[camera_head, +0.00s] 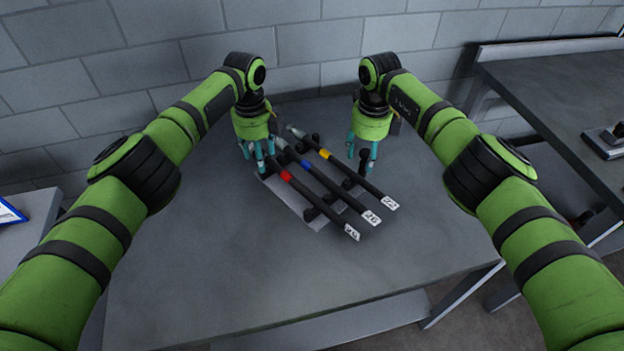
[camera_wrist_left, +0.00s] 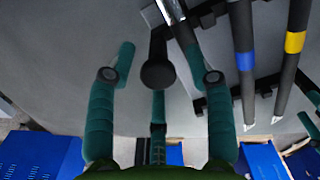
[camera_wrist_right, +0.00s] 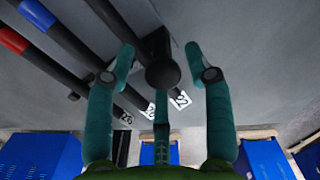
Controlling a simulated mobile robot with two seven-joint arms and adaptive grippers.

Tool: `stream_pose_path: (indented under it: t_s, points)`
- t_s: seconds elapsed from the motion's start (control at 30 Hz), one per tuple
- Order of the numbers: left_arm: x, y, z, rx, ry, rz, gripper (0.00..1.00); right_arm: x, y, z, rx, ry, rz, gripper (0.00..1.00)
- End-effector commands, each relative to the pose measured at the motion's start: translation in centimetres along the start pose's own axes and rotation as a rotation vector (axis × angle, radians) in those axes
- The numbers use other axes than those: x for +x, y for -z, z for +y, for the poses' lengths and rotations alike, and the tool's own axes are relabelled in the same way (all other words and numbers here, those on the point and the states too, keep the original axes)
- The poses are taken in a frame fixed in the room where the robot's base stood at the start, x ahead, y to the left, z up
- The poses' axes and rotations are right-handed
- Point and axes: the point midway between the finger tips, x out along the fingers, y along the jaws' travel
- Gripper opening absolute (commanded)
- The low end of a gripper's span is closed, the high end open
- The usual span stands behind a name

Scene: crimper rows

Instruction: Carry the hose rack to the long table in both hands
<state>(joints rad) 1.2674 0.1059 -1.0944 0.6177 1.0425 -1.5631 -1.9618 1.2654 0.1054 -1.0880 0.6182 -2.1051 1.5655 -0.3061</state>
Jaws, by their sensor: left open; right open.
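The hose rack (camera_head: 290,198) is a light grey plate with black crossbars on the grey table in front of me. It bears three dark hoses side by side, banded red (camera_head: 286,176), blue (camera_head: 306,165) and yellow (camera_head: 324,154), with white number labels at their near ends. My left gripper (camera_head: 259,160) is open at the rack's left end; a round black knob (camera_wrist_left: 158,75) stands between its fingers in the left wrist view. My right gripper (camera_head: 361,148) is open at the right end, its fingers around another black knob (camera_wrist_right: 162,74). Neither gripper is closed on a knob.
A long dark table (camera_head: 560,88) stands to the right, with a grey metal object (camera_head: 606,142) on it. A gap separates it from the table (camera_head: 210,270) under the rack. A block wall is close behind. The near part of the rack's table is clear.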

Motion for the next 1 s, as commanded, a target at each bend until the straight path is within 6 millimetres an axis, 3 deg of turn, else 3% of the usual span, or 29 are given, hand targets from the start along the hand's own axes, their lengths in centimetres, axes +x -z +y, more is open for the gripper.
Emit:
stream_pose_path:
  t_s: [0.17,0.5,0.7,0.87,1.0]
  points:
    - [-1.1,-0.1,0.0,0.0,0.001,-0.001,0.53,0.0,0.1,-0.1,0.002,0.001,0.002,0.53]
    - [-8.2,0.1,0.0,0.0,0.004,-0.003,0.53,0.0,0.1,-0.1,0.002,0.002,0.003,0.53]
    - [-11.2,0.1,0.0,0.0,0.003,-0.003,0.53,0.0,0.1,-0.1,0.002,0.002,0.003,0.53]
    - [-12.1,0.1,0.1,0.0,0.002,-0.001,0.53,-0.3,0.1,-0.2,0.002,0.002,0.002,0.53]
    - [-12.2,0.2,0.1,0.0,0.002,-0.001,0.53,-2.0,0.0,-0.2,0.001,0.004,-0.001,0.53]
